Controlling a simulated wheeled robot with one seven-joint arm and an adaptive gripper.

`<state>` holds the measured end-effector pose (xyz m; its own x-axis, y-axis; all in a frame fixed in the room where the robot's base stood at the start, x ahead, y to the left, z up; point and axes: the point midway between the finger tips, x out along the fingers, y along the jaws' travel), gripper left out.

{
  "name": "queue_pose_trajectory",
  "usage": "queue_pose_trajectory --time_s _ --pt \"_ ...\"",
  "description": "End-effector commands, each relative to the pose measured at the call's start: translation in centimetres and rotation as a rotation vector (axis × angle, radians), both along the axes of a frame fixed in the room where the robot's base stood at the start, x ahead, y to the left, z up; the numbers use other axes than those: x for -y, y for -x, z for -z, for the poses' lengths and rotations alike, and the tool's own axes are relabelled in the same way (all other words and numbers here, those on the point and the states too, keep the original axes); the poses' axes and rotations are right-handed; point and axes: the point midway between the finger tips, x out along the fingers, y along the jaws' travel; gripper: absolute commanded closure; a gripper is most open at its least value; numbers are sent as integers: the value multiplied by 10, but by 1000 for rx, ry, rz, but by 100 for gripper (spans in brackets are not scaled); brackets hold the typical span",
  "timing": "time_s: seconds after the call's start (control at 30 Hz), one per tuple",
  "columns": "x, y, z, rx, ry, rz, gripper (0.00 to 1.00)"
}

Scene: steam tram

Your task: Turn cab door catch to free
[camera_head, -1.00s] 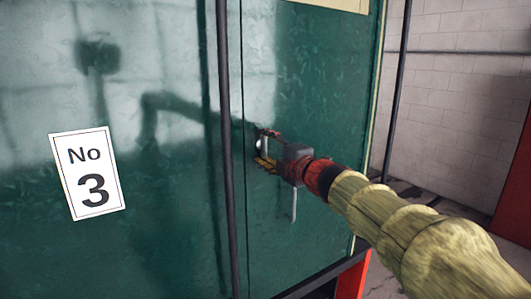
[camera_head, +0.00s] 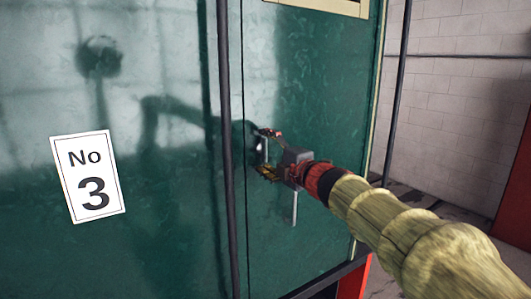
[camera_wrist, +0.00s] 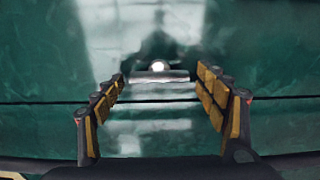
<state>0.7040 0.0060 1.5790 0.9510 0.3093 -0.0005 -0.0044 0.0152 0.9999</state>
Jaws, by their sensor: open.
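The cab door catch is a short pale metal bar with a round bright boss, on the green door beside the seam. In the wrist view the catch (camera_wrist: 160,77) lies parallel to the door seam, between my fingertips and slightly beyond them. In the head view the catch (camera_head: 264,149) stands about upright and is partly covered by my gripper (camera_head: 268,152). My gripper is open, with one finger above the catch and one below it. In the wrist view the fingers of my gripper (camera_wrist: 161,80) flank the bar with gaps on both sides.
A vertical metal handle (camera_head: 294,208) sits on the door just below my gripper. A dark upright rail (camera_head: 227,150) runs left of the seam. A white "No 3" plate (camera_head: 88,176) is on the left panel. A pale brick wall (camera_head: 455,110) stands at the right.

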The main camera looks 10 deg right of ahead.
Motion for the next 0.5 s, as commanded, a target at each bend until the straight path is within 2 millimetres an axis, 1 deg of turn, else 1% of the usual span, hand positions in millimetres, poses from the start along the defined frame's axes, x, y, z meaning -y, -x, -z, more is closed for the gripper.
queue_pose_trajectory --time_s 0.17,0.27,0.37,0.5 --pt "0 1 0 0 0 0 27" --pt "3 7 -1 1 -1 2 27" --pt "7 20 -2 2 -2 3 27" --pt "16 46 -1 2 0 4 27"
